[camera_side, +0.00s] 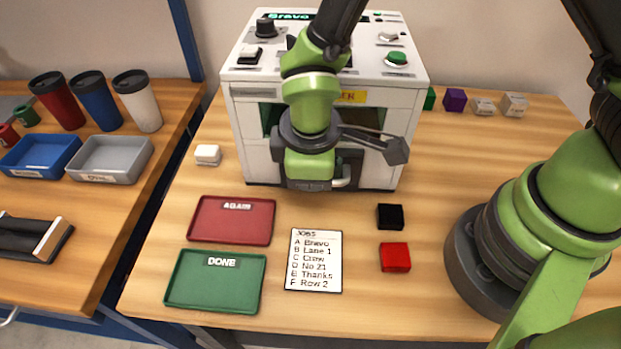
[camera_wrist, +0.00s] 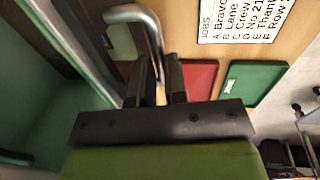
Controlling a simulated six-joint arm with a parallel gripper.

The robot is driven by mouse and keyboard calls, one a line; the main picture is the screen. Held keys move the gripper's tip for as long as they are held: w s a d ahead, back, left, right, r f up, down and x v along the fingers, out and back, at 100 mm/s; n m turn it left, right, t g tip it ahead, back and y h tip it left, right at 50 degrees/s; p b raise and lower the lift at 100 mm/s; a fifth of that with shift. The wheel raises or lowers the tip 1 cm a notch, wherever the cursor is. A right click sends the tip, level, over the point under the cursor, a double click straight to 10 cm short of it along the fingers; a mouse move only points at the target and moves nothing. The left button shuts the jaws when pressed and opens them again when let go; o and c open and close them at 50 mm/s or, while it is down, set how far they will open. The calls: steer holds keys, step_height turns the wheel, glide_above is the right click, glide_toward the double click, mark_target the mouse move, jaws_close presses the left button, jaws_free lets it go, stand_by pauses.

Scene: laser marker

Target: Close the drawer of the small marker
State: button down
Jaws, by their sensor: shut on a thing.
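The small marker (camera_side: 240,110) is a white box labelled Bravo, standing at the back of the table with knobs and buttons on top. My gripper (camera_side: 338,183) is low at its front, and my wrist and arm cover much of that face. A curved metal handle (camera_side: 347,172) shows at the fingers. In the wrist view, the handle (camera_wrist: 143,16) runs down between my gripper fingers (camera_wrist: 158,82), which are shut on it. The drawer is mostly hidden behind my gripper, so I cannot tell how far out it stands.
In front lie a red AGAIN tray (camera_side: 205,234), a green DONE tray (camera_side: 215,300), a jobs card (camera_side: 314,275), a black block (camera_side: 390,217) and a red block (camera_side: 395,257). A white block (camera_side: 208,155) sits left of the marker. Several small blocks stand at back right.

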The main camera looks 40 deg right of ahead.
steer(key=shift+w+d, duration=0.1)
steer(key=shift+w, duration=0.2)
steer(key=c, duration=1.2)
jaws_free()
steer(key=shift+s, duration=0.1)
steer(key=shift+o, duration=0.2)
steer(key=shift+r, duration=0.1)
step_height(320, 180, up, 10)
steer(key=s+a, duration=0.1)
steer(key=shift+s, duration=0.15)
steer(key=shift+a, duration=0.1)
